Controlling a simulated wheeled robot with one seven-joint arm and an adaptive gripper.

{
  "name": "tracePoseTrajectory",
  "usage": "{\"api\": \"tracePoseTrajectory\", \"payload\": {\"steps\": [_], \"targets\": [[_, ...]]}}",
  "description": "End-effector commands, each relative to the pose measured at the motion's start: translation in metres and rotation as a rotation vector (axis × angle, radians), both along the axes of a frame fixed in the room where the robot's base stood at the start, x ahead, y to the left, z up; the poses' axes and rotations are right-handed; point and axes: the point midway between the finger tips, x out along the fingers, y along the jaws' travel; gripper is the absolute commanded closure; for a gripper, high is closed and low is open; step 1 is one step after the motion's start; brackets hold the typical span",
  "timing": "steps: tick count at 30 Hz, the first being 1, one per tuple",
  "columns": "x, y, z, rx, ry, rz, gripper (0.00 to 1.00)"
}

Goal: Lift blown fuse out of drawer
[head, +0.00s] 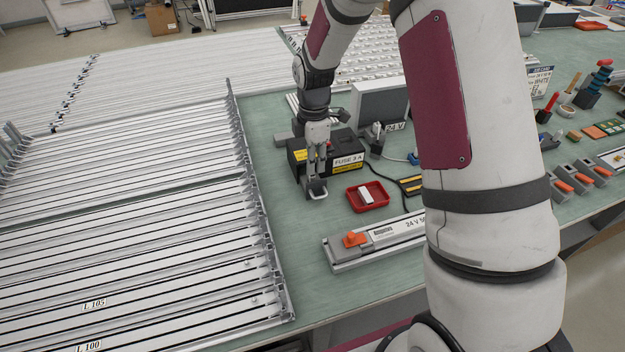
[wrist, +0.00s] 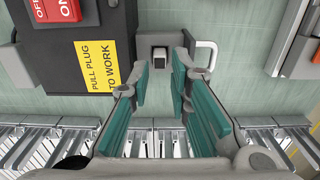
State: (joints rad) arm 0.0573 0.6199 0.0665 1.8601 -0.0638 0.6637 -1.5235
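A black power box (head: 335,142) labelled "FUSE 3 A" stands on the green bench. A small grey drawer (head: 313,188) with a loop handle sticks out at its front. In the wrist view, the drawer (wrist: 146,44) holds a small dark block with a pale end, apparently the fuse (wrist: 158,59). Its handle (wrist: 209,57) is on the right. My gripper (head: 317,174) points down over the drawer. In the wrist view, its teal fingers (wrist: 160,76) are open, with the dark block seen between the tips and nothing held. I cannot tell the exact height gap.
A red tray (head: 381,202) with a white block (head: 366,195) lies right of the drawer. A long grey fixture (head: 345,262) with an orange part is in front. White slatted racks (head: 130,220) fill the left side. A grey box (head: 378,105) stands behind.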

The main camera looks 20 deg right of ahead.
Motion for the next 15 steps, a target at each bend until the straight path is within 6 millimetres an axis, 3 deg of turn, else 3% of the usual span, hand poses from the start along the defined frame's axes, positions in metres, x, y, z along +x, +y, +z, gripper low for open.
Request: {"api": "tracePoseTrajectory", "payload": {"steps": [6, 15], "targets": [[-0.001, 0.003, -0.029, 0.001, 0.003, -0.001, 0.82], [0.001, 0.004, -0.035, 0.001, -0.001, 0.000, 0.82]]}}
